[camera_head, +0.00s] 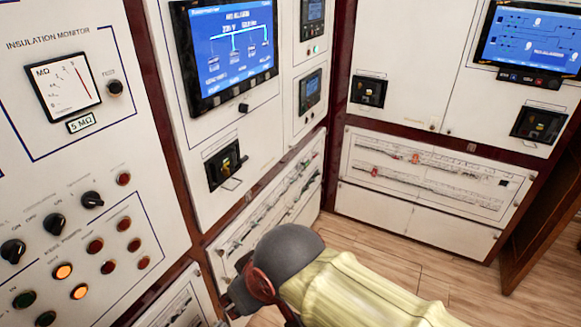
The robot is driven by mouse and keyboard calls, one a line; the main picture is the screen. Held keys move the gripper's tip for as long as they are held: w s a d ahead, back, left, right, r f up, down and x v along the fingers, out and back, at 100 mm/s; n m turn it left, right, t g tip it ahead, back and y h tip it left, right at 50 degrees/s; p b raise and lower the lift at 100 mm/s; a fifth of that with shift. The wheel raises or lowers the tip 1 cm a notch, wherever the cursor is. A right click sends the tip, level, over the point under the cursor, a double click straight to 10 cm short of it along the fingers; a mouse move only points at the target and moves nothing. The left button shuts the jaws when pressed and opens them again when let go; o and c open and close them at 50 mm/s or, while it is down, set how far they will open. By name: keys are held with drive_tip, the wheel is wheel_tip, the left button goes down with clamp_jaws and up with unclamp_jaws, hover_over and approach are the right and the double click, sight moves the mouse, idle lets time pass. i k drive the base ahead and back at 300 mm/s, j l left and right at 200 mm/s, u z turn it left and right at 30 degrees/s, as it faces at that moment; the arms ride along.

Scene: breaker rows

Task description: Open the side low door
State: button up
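Low panels run along the bottom of the cabinets. One low panel (300,190) is on the middle cabinet, with rows of small breakers; its lower part is partly hidden by my arm. Another low panel (420,205) is on the cabinet at the right, and looks closed. A further low panel (180,308) shows only its top at the bottom left. I cannot tell which is the side low door. My arm, in a pale yellow cover with a dark grey joint, reaches in from the bottom. My gripper is not clearly visible; the dark parts by the joint hide its fingers.
A panel with an insulation monitor (65,87), knobs and lamps stands close at the left. Screens (230,45) and breaker handles (224,165) protrude from the cabinets. A brown wooden piece (545,235) stands at the right. The wooden floor (385,255) is clear between.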

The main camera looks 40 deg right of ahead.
sight(467, 238)
drive_tip(key=z, duration=2.8)
drive_tip(key=i+u, duration=0.1)
drive_tip(key=i, duration=0.9)
drive_tip(key=i+l, duration=0.1)
drive_tip(key=i, duration=0.9)
drive_tip(key=i+u, duration=0.15)
drive_tip(key=i, duration=0.85)
